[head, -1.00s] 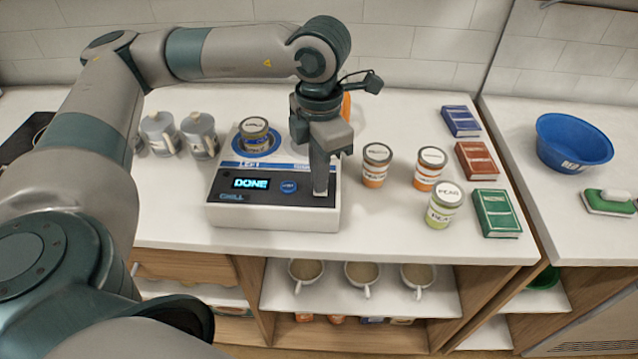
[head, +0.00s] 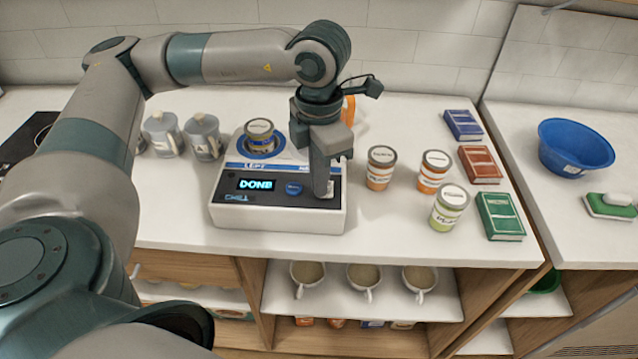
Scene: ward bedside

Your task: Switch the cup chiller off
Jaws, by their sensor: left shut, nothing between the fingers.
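The cup chiller (head: 277,218) is a white box with a dark front panel on the counter. Its lit display (head: 255,184) reads "DONE", with a blue button (head: 293,188) beside it. A lidded cup (head: 260,138) stands on its left round pad; the right pad is hidden behind my gripper. My left gripper (head: 321,196) is shut and empty, pointing down at the right end of the panel, over a small pale switch (head: 330,189) that it partly covers. I cannot tell whether the fingertips touch it. My right gripper is not in view.
Three lidded cups (head: 380,168) stand right of the chiller, with several books (head: 500,215) beyond. A blue bowl (head: 574,147) and a green-backed sponge (head: 610,206) are on the right counter. White cups (head: 364,275) sit on the shelf below.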

